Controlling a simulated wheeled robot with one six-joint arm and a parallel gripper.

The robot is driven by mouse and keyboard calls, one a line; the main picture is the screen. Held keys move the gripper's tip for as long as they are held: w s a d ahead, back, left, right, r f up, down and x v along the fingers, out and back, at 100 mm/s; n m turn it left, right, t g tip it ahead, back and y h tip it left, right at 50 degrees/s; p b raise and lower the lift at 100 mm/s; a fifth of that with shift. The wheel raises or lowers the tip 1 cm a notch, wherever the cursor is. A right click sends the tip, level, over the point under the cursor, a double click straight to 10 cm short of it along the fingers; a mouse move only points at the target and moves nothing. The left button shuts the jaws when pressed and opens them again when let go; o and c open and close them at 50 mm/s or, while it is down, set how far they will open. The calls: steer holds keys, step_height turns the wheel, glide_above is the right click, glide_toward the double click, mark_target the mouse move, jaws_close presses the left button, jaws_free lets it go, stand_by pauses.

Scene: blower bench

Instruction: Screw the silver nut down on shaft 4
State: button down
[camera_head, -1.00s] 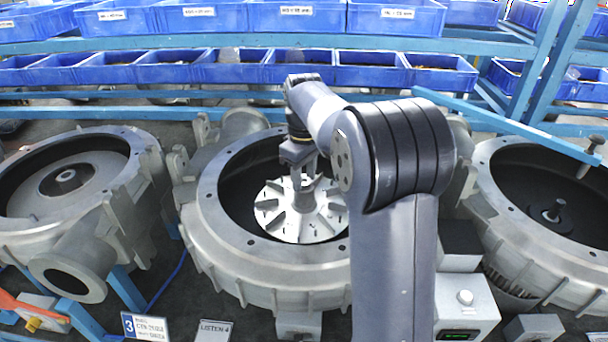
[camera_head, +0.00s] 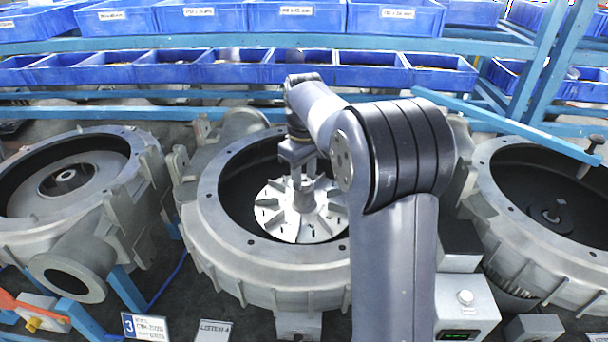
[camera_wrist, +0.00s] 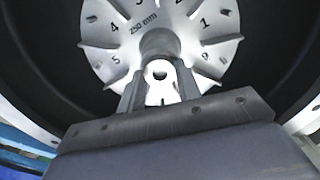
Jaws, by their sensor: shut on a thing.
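A silver bladed impeller (camera_head: 285,222) lies inside the open middle blower housing (camera_head: 212,215). Its face, with stamped numbers and "250 mm", shows in the wrist view (camera_wrist: 112,50). The grey hub or shaft (camera_wrist: 158,42) rises from its centre. My gripper (camera_head: 303,182) points down over this centre, and its two fingers (camera_wrist: 158,88) are closed around a small bright piece at the shaft end, which I take to be the silver nut (camera_wrist: 158,74). The fingers hide most of the nut, so I cannot tell how far down it sits. A card reading "4" (camera_head: 213,331) stands in front.
The housing's raised rim surrounds my gripper. Another housing (camera_head: 75,240) with a card "3" (camera_head: 145,326) stands left, and a third (camera_head: 490,190) right. Blue bins (camera_head: 300,17) line the shelves behind. A grey control box (camera_head: 468,300) stands at the front right.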

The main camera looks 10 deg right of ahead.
steer(key=m, duration=0.6)
steer(key=shift+m, duration=0.4)
steer(key=m, duration=0.6)
steer(key=shift+m, duration=0.3)
steer(key=m, duration=0.9)
steer(key=shift+m, duration=0.4)
steer(key=c, duration=1.3)
jaws_free()
